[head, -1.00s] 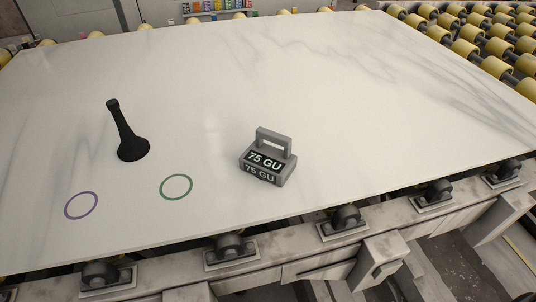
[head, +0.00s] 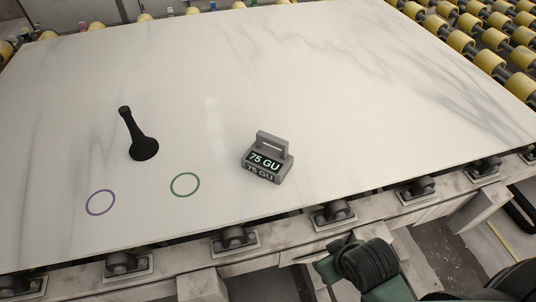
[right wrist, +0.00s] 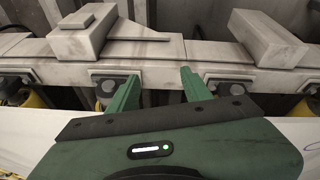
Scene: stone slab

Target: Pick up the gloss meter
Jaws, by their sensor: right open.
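The gloss meter (head: 266,163) is a grey block with a handle on top and a dark display reading 75 GU. It stands upright on the pale stone slab (head: 330,90), near the slab's front edge. My right gripper (right wrist: 158,74) is open and empty, with two green fingers apart in the right wrist view, over the frame beside the slab. In the head view my right arm comes in at the bottom right, in front of the slab and apart from the meter. The meter is not visible in the right wrist view. My left gripper is not in view.
A black flared object (head: 139,136) stands on the slab to the left. A purple ring (head: 88,206) and a green ring (head: 173,190) are marked on the slab. Rollers (head: 333,213) and a metal frame run along the front edge. The slab behind the meter is clear.

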